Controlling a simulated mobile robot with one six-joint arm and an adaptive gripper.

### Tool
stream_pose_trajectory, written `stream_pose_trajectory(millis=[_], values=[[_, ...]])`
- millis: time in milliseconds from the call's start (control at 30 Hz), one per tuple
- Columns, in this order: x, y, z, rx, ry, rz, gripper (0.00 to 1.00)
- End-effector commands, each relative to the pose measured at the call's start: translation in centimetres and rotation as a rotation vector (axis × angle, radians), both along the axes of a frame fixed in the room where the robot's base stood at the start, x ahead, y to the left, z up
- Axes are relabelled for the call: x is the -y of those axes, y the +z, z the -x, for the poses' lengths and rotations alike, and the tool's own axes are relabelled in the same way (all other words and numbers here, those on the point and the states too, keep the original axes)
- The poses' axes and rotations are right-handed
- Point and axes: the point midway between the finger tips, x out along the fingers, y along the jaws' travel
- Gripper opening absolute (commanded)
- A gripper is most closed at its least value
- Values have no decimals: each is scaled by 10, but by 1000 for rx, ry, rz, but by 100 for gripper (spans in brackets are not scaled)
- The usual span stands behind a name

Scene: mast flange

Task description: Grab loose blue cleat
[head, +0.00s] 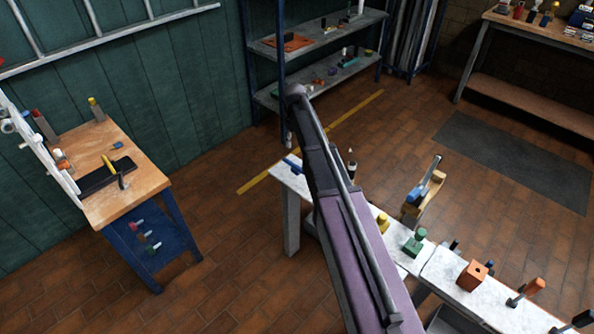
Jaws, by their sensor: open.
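A small blue piece (292,165) lies at the far left end of the white bench (290,180), right beside my arm. Another blue piece (417,193) sits at a tilted wooden block with a grey rod, right of the bench. A small blue piece (118,145) also lies on the wooden-topped table at left. I cannot tell which of these is the loose blue cleat. My purple and grey arm reaches up across the middle and covers part of the white bench. My gripper cannot be made out; the arm hides whatever lies behind it.
On the bench stand a yellow piece (383,223), a green piece (414,243), an orange block (472,275) and an orange-handled tool (525,292). The left table (140,190) holds a black tray (103,177). Shelves (330,90) stand behind. Brick floor is clear between table and bench.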

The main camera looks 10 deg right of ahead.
Motion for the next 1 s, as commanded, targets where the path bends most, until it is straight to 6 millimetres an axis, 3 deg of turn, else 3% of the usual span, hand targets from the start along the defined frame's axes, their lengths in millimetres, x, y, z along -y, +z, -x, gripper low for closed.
stream_pose_trajectory(millis=[700, 1000], values=[[-1, -58, 0, 0, 1, 0, 66], [-1, -70, 0, 0, 1, 0, 66]])
